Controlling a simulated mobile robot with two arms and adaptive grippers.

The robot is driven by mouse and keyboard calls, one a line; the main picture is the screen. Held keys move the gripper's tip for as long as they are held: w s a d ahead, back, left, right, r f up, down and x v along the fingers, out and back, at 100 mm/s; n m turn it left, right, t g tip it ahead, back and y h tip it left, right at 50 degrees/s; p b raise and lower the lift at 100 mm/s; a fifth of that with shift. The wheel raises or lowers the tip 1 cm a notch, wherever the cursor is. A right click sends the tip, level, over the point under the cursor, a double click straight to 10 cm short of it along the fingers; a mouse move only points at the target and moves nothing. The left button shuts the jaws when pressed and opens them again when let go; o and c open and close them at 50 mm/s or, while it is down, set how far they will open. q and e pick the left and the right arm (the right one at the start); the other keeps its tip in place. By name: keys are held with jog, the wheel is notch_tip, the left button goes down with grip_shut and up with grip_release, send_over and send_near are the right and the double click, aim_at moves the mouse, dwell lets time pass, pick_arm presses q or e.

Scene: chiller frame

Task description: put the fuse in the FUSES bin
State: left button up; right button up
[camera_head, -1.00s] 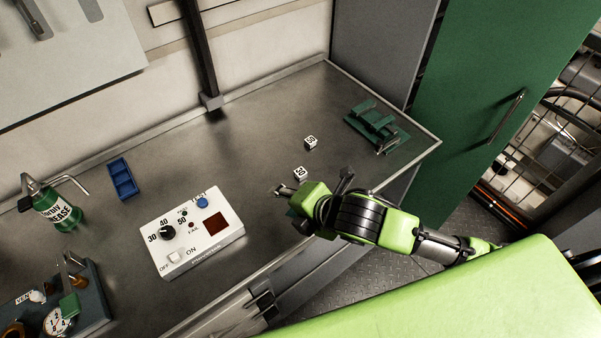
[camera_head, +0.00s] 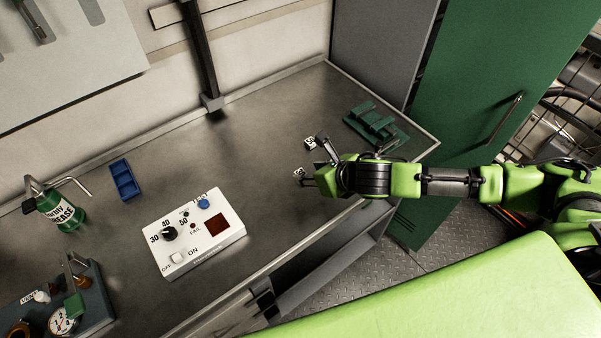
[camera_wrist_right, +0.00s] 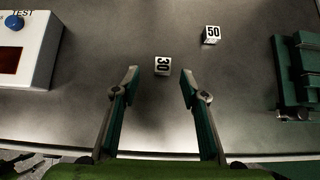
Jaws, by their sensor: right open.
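No label reading FUSES can be made out. Two small white blocks that may be fuses stand on the grey bench: one marked 30 (camera_head: 299,172) and one marked 50 (camera_head: 311,143). My right gripper (camera_head: 313,164) is open and empty, by the 30 block and partly covering it in the head view. In the right wrist view the 30 block (camera_wrist_right: 162,66) lies ahead of and between the open fingertips (camera_wrist_right: 160,75), with the 50 block (camera_wrist_right: 211,35) farther off to the right. A blue divided bin (camera_head: 123,180) stands left on the bench. My left gripper is out of view.
A white tester box (camera_head: 194,234) stands mid-bench, also at the left of the wrist view (camera_wrist_right: 22,50). A green holder (camera_head: 377,125) is at the bench's right end. The bench between the blue bin and the blocks is largely clear.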

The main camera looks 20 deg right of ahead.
aim_at(301, 173)
jog(key=shift+x, duration=0.95)
jog(key=shift+w+f+p, duration=0.3)
jog(key=shift+f+p, duration=0.15)
jog(key=shift+p, duration=0.05)
jog(key=x, duration=0.1)
jog(key=p+x, duration=0.1)
jog(key=x, duration=0.1)
jog(key=shift+d+f, duration=0.15)
jog(key=shift+d, duration=0.1)
jog(key=shift+w+a+f, duration=0.15)
jog(key=shift+w+f, duration=0.15)
jog(key=shift+f, duration=0.05)
jog(key=shift+c, duration=0.3)
grip_shut()
